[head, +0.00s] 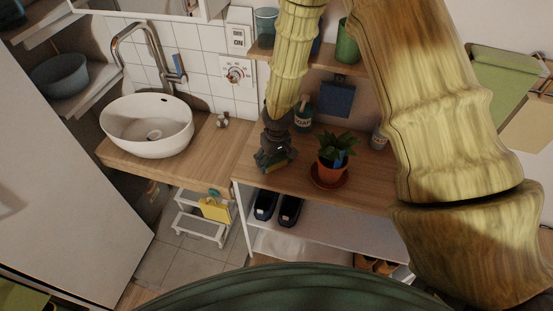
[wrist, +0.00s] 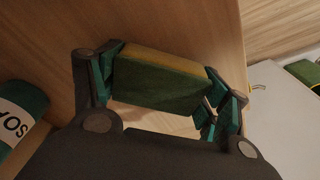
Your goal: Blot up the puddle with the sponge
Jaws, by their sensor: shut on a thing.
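My gripper (head: 274,158) is low over the left part of the wooden shelf top in the head view. In the wrist view my gripper (wrist: 168,86) is shut on the sponge (wrist: 160,78), a block with a dark green face and a yellow-brown edge, held between the green finger pads. The sponge is close to the wood; I cannot tell whether it touches. A pale patch (wrist: 150,116) shows on the near side of the sponge between the fingers; I cannot tell whether it is the puddle. No puddle shows clearly in the head view, where my gripper covers part of the top.
A soap bottle (head: 303,113) stands behind my gripper; it also shows in the wrist view (wrist: 20,112). A potted plant (head: 333,160) on a saucer (head: 329,179) stands close on the right. The white sink (head: 147,125) is left. Shoes (head: 289,209) lie on the shelf below.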

